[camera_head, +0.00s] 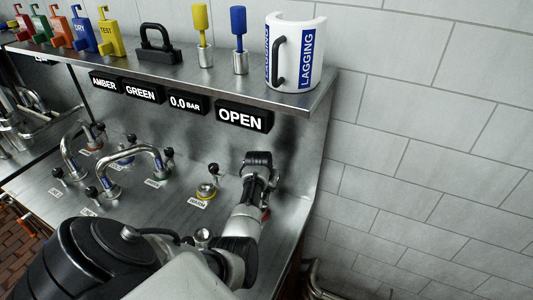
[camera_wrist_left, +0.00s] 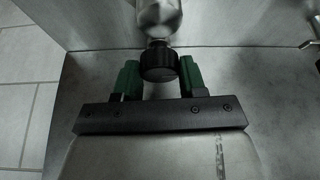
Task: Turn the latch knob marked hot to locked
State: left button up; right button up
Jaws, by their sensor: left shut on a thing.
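In the left wrist view, a black ribbed knob (camera_wrist_left: 159,63) sits on a silver metal body (camera_wrist_left: 158,20). The green fingers of my left gripper (camera_wrist_left: 160,74) are on both sides of the knob, shut on it. In the head view my left gripper (camera_head: 258,168) is over the right end of the steel panel, and my arm hides what it holds. A bit of red shows beside my wrist there. No marking for hot or locked can be read on the held knob. My right gripper is not in view.
A shelf above holds tags, tools and a white LAGGING cover (camera_head: 303,65). A sign below reads OPEN (camera_head: 243,117). A tiled wall (camera_head: 425,160) bounds the right.

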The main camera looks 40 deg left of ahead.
pick_arm(q)
jog(key=shift+m+p, duration=0.3)
jog(key=shift+m, duration=0.3)
jog(key=o, duration=0.9)
jog(key=shift+h, duration=0.3)
jog(key=b+v, duration=0.1)
jog(key=v, duration=1)
jog(key=shift+s+f, duration=0.1)
